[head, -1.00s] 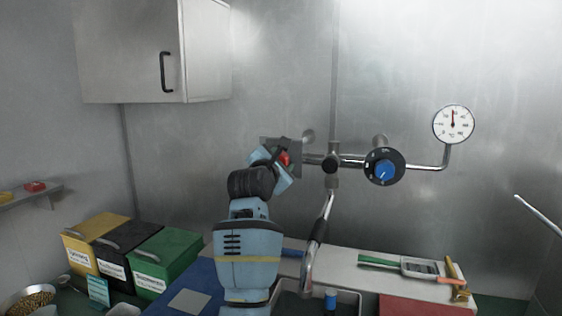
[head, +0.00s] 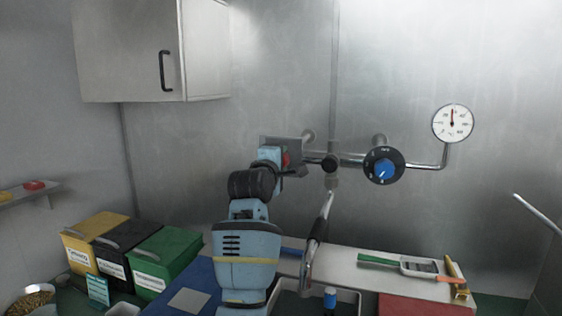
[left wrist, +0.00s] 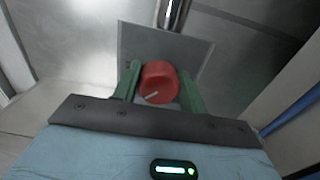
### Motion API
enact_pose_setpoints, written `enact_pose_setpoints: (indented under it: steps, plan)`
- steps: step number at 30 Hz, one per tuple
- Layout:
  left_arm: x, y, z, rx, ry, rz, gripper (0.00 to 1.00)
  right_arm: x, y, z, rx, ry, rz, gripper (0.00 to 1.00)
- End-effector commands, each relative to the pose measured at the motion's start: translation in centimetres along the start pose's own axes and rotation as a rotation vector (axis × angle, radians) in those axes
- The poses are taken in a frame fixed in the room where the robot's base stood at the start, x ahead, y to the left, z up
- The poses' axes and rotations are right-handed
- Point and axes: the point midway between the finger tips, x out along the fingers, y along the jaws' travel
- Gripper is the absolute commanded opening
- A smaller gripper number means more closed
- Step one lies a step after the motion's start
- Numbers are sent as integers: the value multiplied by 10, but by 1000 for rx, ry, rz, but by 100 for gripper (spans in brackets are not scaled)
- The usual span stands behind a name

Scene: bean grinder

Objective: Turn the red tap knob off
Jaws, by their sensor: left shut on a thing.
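The red tap knob (left wrist: 158,84) sits on a grey square plate (left wrist: 135,42) in the left wrist view. A pale pointer line on its face runs from the centre toward lower left. The green fingers of my left gripper (left wrist: 160,88) stand on both sides of the knob and are shut on it. In the head view, a little of the red knob (head: 286,159) shows beside my left gripper (head: 290,165), and my arm hides most of it. My right gripper is in neither view.
A metal pipe runs right to a blue dial knob (head: 384,171) and a round gauge (head: 453,123). A faucet spout (head: 318,235) hangs over a sink (head: 345,297). Yellow, black and green bins (head: 165,260) stand at left, below a wall cabinet (head: 150,55).

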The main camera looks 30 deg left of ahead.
Motion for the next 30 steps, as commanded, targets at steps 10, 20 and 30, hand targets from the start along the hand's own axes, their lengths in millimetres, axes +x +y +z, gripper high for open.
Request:
enact_pose_setpoints:
  steps: [10, 20, 30]
  plan:
    - [0, -3, 0, 333, -1, -2, 19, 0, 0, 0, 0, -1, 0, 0]
    - [0, -5, -1, 601, -1, -2, 19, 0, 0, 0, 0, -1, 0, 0]
    - [0, -5, -1, 758, -2, -3, 19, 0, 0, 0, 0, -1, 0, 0]
